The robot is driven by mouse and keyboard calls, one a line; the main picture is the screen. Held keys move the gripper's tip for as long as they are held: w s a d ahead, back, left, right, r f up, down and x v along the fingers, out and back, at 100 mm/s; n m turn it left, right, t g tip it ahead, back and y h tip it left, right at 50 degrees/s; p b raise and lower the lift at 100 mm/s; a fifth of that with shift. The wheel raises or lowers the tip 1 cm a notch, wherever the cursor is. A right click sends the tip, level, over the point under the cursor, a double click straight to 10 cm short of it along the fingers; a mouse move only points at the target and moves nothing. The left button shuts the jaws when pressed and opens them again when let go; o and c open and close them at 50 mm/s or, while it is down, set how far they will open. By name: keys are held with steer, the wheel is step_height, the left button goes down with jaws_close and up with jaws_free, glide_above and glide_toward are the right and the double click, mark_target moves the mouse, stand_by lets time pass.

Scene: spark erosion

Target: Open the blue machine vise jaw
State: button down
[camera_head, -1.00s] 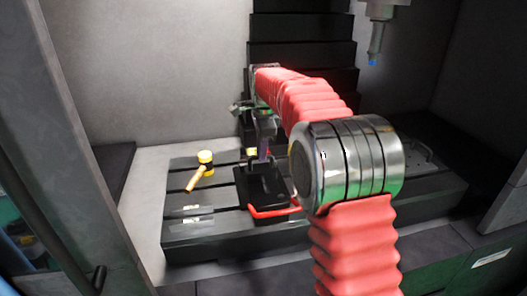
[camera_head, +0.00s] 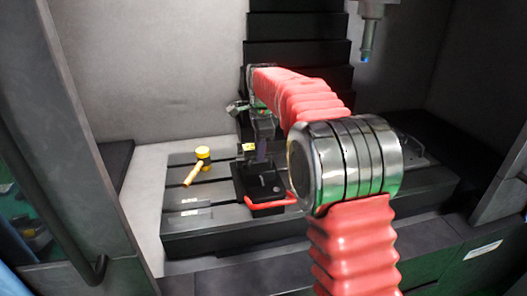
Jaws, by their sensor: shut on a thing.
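The machine vise (camera_head: 262,189) is a dark, boxy body on the slotted machine table, left of the middle. A red bar handle (camera_head: 270,204) lies along its front edge. My gripper (camera_head: 262,148) points down over the back part of the vise and is shut on a bluish upright part, which looks like the vise jaw. The contact is small and dim, and the fingertips are hard to make out. The jaw gap cannot be judged from here. My red-sleeved arm and its metal joint hide the area right of the vise.
A yellow mallet (camera_head: 198,166) lies on the table (camera_head: 190,226) left of the vise. A small yellow item (camera_head: 249,147) sits behind the vise. A spindle head with a blue tip (camera_head: 367,45) hangs at upper right. The table's left part is mostly free.

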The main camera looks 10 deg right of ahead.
steer(key=c, duration=1.8)
jaws_free()
steer(key=shift+r, duration=0.15)
steer(key=s+r, duration=0.1)
steer(key=r, duration=0.7)
steer(key=s+r, duration=0.1)
steer(key=r, duration=0.4)
steer(key=shift+s+r, duration=0.1)
steer(key=shift+s, duration=0.25)
